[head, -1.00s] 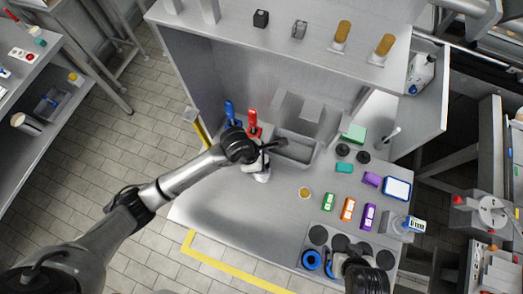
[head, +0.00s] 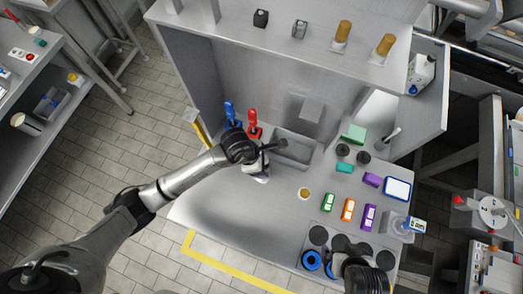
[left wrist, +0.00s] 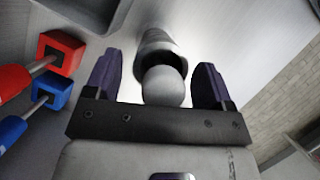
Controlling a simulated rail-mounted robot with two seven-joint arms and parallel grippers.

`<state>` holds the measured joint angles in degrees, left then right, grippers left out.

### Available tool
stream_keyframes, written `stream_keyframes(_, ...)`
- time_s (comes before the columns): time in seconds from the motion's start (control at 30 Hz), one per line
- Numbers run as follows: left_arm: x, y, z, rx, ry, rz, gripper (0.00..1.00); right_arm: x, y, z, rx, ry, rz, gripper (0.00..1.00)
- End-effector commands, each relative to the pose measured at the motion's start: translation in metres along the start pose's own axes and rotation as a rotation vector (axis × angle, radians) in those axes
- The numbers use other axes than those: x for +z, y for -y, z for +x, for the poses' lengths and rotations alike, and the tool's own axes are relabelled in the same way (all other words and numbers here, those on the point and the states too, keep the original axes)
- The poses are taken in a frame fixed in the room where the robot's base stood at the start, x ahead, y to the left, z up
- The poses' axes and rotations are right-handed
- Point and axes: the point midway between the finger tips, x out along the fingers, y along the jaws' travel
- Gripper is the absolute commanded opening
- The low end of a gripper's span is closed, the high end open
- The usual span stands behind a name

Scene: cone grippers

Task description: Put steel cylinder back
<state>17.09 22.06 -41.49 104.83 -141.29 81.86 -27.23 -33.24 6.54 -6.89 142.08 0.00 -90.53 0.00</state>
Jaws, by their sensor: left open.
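The steel cylinder (left wrist: 163,84) shows in the left wrist view as a grey, round-ended metal body with a wider part behind it. It lies between the two dark fingers of my left gripper (left wrist: 160,82), with a gap on each side. The left gripper is open and does not visibly grip it. In the head view my left gripper (head: 262,170) is low over the steel worktop, in front of the red and blue tools; the arm largely hides the cylinder there. My right gripper (head: 347,262) is at the bottom, over the black round pads; its fingers are unclear.
A red-handled tool (head: 254,124) and a blue-handled tool (head: 230,112) stand close behind my left gripper. A sunken basin (head: 293,150) is to its right. Green, orange and purple blocks (head: 348,209) stand further right. The worktop's front left is clear.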

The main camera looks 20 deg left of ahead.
Motion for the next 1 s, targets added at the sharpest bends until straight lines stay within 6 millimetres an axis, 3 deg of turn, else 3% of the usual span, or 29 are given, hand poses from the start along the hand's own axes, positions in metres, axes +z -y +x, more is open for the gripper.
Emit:
stream_keyframes(0.23, 0.001, -0.001, -0.017, 0.003, 0.001, 0.001, 0.76, 0.000, 0.000, -0.001, 0.001, -0.001, -0.001, 1.00)
stream_keyframes(0.7, 0.001, -0.001, -0.100, 0.003, 0.001, 0.001, 0.76, 0.002, -0.003, 0.004, 0.008, 0.001, -0.009, 1.00)
stream_keyframes(1.0, 0.001, 0.000, -0.121, 0.001, 0.001, 0.001, 0.76, 0.002, -0.002, 0.006, 0.006, 0.001, -0.007, 1.00)
